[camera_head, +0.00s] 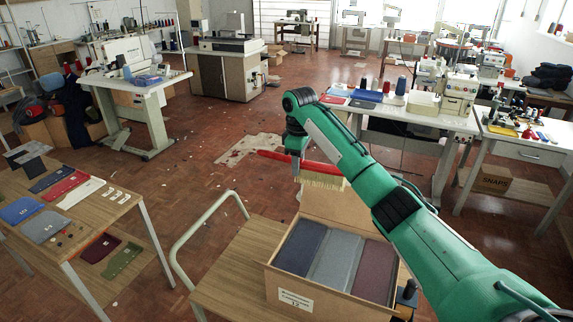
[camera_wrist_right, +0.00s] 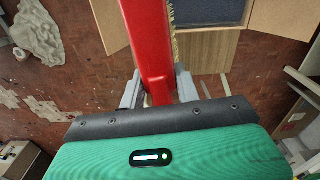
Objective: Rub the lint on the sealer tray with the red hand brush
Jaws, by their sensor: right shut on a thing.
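The red hand brush (camera_head: 275,155) is held in the air by my right gripper (camera_head: 297,168), its pale bristles pointing down. In the right wrist view the red brush handle (camera_wrist_right: 150,40) runs up between the two grey fingers of my right gripper (camera_wrist_right: 158,90), which is shut on it. The brush hangs above and behind the open carton, apart from any surface. I cannot make out the sealer tray or the lint for certain in either view. My left gripper is not in view.
An open cardboard carton (camera_head: 283,285) with folded dark fabrics stands on a wooden cart (camera_head: 225,275) below the arm. A table (camera_head: 95,222) with fabric pieces is at left. A machine cabinet (camera_head: 225,75) stands further back. Open floor (camera_head: 190,165) lies between.

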